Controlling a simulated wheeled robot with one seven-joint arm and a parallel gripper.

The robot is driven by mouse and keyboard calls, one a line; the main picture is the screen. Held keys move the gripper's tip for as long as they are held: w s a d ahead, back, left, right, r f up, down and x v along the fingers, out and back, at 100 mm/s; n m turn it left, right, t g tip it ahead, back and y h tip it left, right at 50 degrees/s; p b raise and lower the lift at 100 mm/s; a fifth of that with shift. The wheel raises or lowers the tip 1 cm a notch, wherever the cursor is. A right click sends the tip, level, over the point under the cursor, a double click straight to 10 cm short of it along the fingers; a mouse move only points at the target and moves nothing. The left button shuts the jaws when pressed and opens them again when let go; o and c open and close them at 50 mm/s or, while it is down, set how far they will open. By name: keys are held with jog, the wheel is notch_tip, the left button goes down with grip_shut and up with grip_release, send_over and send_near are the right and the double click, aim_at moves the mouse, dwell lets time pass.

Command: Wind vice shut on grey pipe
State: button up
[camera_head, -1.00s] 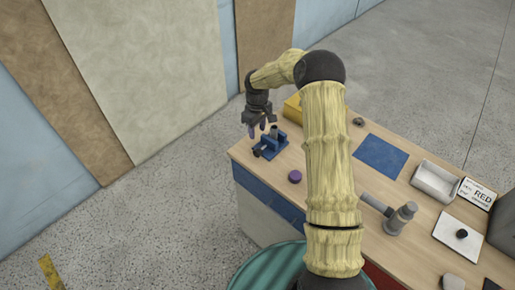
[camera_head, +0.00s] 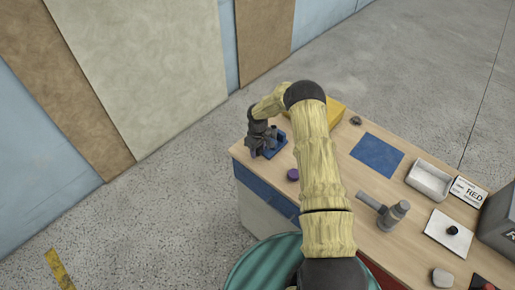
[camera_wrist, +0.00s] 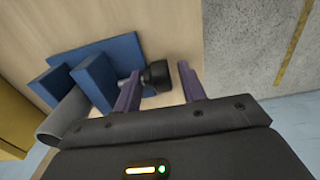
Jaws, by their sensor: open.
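The blue vice (camera_head: 276,146) stands at the table's far left corner, partly hidden by my gripper (camera_head: 258,152). In the wrist view its blue jaws (camera_wrist: 98,78) stand upright on a blue base (camera_wrist: 118,52). The grey pipe (camera_wrist: 64,117) shows beside the jaws at the left, partly cut off by my gripper's body. A black knob (camera_wrist: 156,75) sits on the end of the vice's screw. My gripper (camera_wrist: 160,88) is open, with the knob between its two purple fingers; I cannot tell if the left finger touches it.
A purple round thing (camera_head: 293,174) lies on the table near the vice. A yellow box (camera_head: 331,108) stands behind. A blue mat (camera_head: 377,153), a white tray (camera_head: 429,180) and a grey pipe-like piece (camera_head: 393,214) lie further right. The table's edge is close to the vice.

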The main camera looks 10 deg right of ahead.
jog(key=shift+a, duration=0.15)
jog(key=c, duration=0.8)
jog(key=shift+s+f+t+y+b, duration=0.15)
jog(key=shift+t+y+b, duration=0.15)
jog(key=shift+b, duration=0.2)
jog(key=t+y+b, duration=0.1)
jog(key=b, duration=0.1)
jog(key=shift+s+f+t+b, duration=0.15)
jog(key=shift+t+b, duration=0.15)
jog(key=shift+t, duration=0.1)
jog(key=t+y+b, duration=0.2)
jog(key=b, duration=0.1)
jog(key=t+b, duration=0.1)
jog(key=b, duration=0.1)
jog(key=shift+s+d+f+t+y, duration=0.2)
jog(key=shift+d+f+t+y, duration=0.1)
jog(key=shift+f+y, duration=0.1)
jog(key=t+y+b, duration=0.2)
jog(key=b, duration=0.3)
jog(key=shift+s+d, duration=0.1)
jog(key=shift+s, duration=0.05)
jog(key=shift+r+t+y+b, duration=0.15)
jog(key=shift+t+y+b, duration=0.35)
jog(key=shift+t+b, duration=0.4)
